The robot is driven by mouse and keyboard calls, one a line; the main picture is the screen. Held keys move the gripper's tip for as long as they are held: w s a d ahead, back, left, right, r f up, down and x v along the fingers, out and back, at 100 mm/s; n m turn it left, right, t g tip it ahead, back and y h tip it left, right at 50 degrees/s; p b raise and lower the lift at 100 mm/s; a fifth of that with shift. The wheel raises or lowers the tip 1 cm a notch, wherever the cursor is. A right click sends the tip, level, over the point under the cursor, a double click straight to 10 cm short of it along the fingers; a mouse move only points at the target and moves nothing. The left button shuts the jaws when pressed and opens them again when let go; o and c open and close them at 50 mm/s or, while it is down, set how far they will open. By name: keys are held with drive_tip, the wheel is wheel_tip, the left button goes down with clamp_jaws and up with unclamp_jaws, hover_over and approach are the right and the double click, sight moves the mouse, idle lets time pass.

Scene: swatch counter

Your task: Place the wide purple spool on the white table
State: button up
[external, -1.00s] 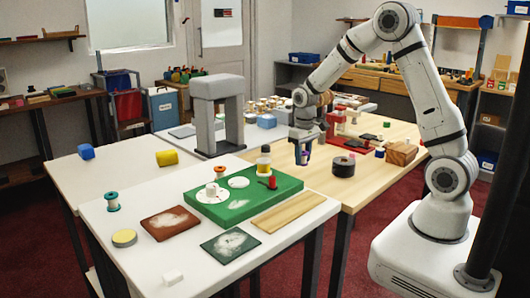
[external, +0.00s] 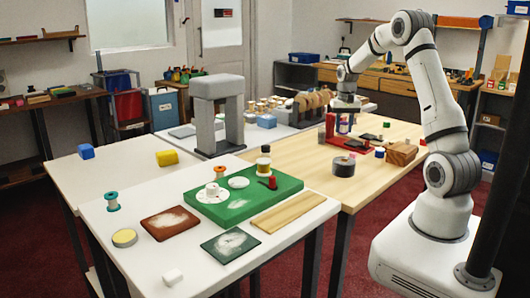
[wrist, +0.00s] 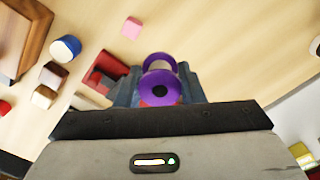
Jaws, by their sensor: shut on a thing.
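In the external view my gripper (external: 345,118) is over the back part of the wooden table, close to the red stand (external: 331,127); the spool is too small there to make out clearly. Something red shows just beneath the spool in the wrist view. The white table (external: 125,238) is at the front left, apart from my gripper.
The white table carries a green board (external: 242,203) with spools and discs, a brown mat (external: 170,223), a dark green mat (external: 230,245) and a wooden strip (external: 288,212). A grey arch (external: 216,88) rises behind.

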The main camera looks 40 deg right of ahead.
drive_tip(key=shift+s+d+f, duration=0.15)
drive_tip(key=shift+d+f, duration=0.05)
drive_tip(key=shift+d, duration=0.3)
wheel_tip(320, 180, down, 9)
drive_tip(key=shift+f, duration=0.2)
drive_tip(key=shift+f, duration=0.2)
drive_tip(key=o, duration=1)
drive_tip(key=shift+r, duration=0.1)
drive_tip(key=shift+o, duration=0.2)
